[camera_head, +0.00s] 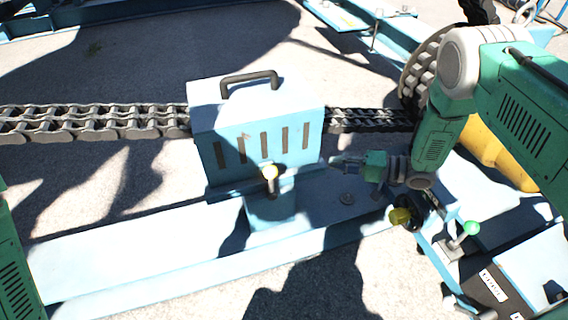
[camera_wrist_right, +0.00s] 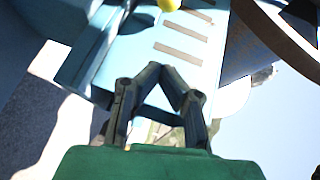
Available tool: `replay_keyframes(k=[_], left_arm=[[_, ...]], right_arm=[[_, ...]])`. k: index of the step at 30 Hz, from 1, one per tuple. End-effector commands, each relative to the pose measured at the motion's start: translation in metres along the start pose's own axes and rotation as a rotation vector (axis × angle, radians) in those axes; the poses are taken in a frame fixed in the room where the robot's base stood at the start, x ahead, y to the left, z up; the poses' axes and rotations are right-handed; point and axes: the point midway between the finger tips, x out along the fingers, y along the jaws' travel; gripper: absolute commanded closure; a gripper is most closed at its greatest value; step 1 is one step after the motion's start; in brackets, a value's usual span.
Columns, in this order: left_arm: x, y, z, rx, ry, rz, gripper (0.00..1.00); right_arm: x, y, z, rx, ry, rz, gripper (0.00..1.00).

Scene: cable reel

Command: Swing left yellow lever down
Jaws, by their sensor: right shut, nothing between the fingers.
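The left yellow lever has a round yellow knob (camera_head: 269,172) in front of the light blue slotted box, above a blue block. The knob also shows at the top edge of the right wrist view (camera_wrist_right: 169,4), beyond my fingertips. My right gripper (camera_head: 337,161) is to the right of the knob, apart from it, pointing left. Its fingers (camera_wrist_right: 170,70) meet at their tips with nothing between them. My left gripper is out of view; only part of my green left arm shows at the left edge.
The blue box (camera_head: 258,115) has a dark handle (camera_head: 249,80) on top. A heavy chain (camera_head: 90,122) runs to both sides of it. A darker yellow knob (camera_head: 400,216) and a green-knobbed lever (camera_head: 471,228) are at right. The blue beam's left part (camera_head: 120,250) is clear.

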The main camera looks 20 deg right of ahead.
Motion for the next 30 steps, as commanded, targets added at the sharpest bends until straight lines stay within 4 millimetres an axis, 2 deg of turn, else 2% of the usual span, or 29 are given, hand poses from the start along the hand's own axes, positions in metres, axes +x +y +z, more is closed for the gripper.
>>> replay_keyframes(k=[8,11,22,30], left_arm=[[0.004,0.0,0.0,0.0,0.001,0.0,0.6],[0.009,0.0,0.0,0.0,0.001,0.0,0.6],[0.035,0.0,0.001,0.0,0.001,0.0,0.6],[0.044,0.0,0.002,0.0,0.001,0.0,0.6]], right_arm=[[0.013,-0.001,0.001,-0.003,-0.003,0.002,1.0],[0.028,0.0,0.001,-0.004,-0.002,0.001,1.0],[0.105,0.002,0.001,-0.003,-0.003,-0.001,1.0],[0.127,0.001,0.025,-0.001,-0.001,0.001,1.0]])
